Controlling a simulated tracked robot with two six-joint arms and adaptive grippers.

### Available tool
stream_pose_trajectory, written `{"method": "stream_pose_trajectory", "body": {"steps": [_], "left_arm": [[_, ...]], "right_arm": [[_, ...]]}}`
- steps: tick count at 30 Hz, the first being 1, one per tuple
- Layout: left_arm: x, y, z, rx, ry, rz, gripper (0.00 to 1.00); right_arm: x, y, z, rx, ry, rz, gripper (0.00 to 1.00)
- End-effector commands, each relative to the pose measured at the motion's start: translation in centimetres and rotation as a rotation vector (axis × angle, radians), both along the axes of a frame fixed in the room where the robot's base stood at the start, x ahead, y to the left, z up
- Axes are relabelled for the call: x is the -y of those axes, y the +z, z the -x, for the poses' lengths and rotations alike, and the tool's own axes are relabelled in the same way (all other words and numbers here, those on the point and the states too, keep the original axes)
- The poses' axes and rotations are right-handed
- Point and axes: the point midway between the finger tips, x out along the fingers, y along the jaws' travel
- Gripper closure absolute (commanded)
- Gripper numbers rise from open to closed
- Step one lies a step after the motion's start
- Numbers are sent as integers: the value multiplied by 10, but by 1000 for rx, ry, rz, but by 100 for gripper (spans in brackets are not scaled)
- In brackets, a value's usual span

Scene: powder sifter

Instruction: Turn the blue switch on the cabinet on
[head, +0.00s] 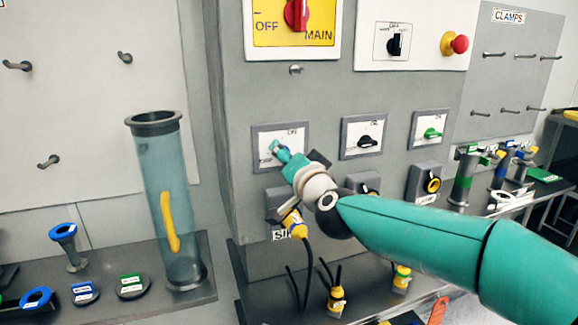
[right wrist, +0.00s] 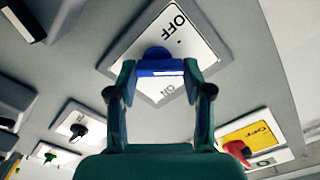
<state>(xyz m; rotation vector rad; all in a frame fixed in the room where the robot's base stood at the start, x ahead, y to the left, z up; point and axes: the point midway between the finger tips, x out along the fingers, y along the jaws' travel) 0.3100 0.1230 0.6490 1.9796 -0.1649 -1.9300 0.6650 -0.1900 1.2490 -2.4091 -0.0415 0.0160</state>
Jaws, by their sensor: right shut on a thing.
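The blue switch (right wrist: 160,67) sits on a white plate marked OFF and ON on the grey cabinet (head: 390,80). My right gripper (right wrist: 160,72) is at the switch, with one finger on each side of its blue handle, shut on it. In the right wrist view, the handle lies crosswise between the fingertips, with OFF above it and ON below. In the head view, my right gripper (head: 281,153) reaches the leftmost plate of the lower row and hides most of the switch. My left gripper is not in view.
A black switch (head: 367,142) and a green switch (head: 432,133) sit to the right in the same row. Above are a red main switch (head: 297,14) and a red emergency button (head: 459,43). A clear tube (head: 166,200) stands on the left shelf.

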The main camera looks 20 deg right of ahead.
Motion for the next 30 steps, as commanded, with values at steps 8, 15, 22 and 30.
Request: {"method": "stream_pose_trajectory", "body": {"steps": [8, 15, 22, 30], "left_arm": [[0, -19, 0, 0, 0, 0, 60], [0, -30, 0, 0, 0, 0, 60], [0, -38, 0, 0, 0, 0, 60], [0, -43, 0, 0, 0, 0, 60]], "right_arm": [[3, -2, 0, -5, -3, -264, 84], [4, -3, 0, -15, -3, -490, 84], [5, -4, 0, -22, -4, -674, 84], [5, -5, -1, -29, -4, -808, 84]]}}
